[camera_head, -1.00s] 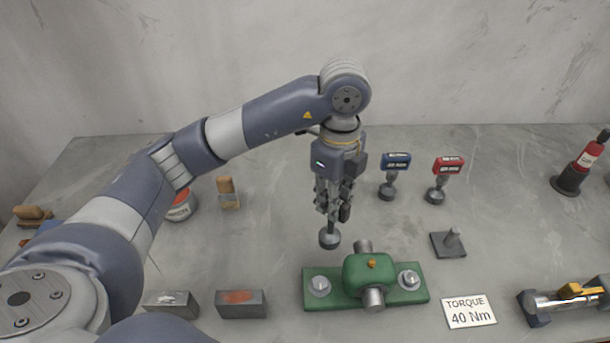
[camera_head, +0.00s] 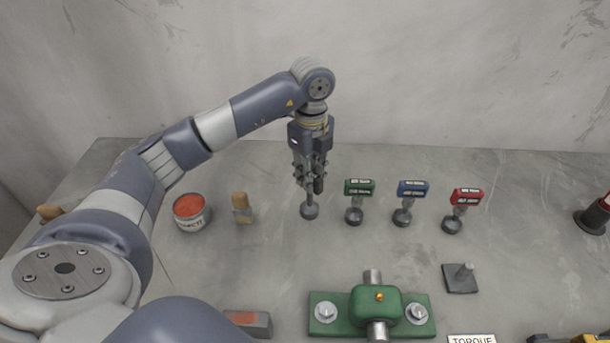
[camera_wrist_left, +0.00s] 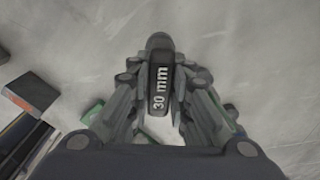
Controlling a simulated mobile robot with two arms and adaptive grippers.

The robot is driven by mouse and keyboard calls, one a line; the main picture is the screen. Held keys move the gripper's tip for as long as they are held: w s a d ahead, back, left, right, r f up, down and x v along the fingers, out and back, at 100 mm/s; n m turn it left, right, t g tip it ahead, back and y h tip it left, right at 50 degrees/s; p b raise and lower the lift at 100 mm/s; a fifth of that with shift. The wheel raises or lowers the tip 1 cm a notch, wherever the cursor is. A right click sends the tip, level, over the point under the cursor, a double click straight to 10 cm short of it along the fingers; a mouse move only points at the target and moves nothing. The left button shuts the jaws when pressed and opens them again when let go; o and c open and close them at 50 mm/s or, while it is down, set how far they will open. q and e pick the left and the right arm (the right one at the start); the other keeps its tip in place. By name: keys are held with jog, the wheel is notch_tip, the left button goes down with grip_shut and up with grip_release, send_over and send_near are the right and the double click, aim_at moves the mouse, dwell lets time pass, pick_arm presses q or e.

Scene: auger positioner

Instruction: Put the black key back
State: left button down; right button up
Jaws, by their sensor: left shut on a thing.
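My left gripper (camera_head: 311,176) is shut on the black key (camera_head: 310,210), which hangs upright with its round grey socket end down. The key is left of the green key (camera_head: 354,205) and in line with it; I cannot tell whether its foot touches the table. In the left wrist view the fingers (camera_wrist_left: 160,95) clasp the key's black head (camera_wrist_left: 161,88), marked "30 mm". The blue key (camera_head: 405,205) and red key (camera_head: 458,210) stand upright further right. My right gripper is in no view.
A green bearing block (camera_head: 335,300) with bolts is at the front. A grey plate with a peg (camera_head: 461,282) lies right of it. A can of red paste (camera_head: 190,212) and a brush (camera_head: 242,207) stand left of the key. The table between is clear.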

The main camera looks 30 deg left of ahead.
pick_arm(q)
jog(key=shift+w+a, duration=0.2)
jog(key=shift+a, duration=0.25)
jog(key=shift+w+a, duration=0.2)
jog(key=shift+a, duration=0.25)
jog(key=shift+f+p, duration=0.25)
jog(key=shift+p, duration=0.1)
notch_tip(320, 180, down, 3)
jog(key=shift+r+p, duration=0.1)
jog(key=shift+p, duration=0.65)
jog(key=shift+f, duration=0.2)
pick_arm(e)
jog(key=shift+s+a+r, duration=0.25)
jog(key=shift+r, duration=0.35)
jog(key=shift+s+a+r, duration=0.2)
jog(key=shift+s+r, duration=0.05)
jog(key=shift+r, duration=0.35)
pick_arm(q)
jog(key=shift+f, duration=0.1)
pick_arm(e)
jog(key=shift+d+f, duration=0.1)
pick_arm(q)
jog(key=c, duration=1.9)
grip_release()
jog(key=shift+f, duration=0.1)
jog(key=o, duration=0.4)
jog(key=shift+s, duration=0.1)
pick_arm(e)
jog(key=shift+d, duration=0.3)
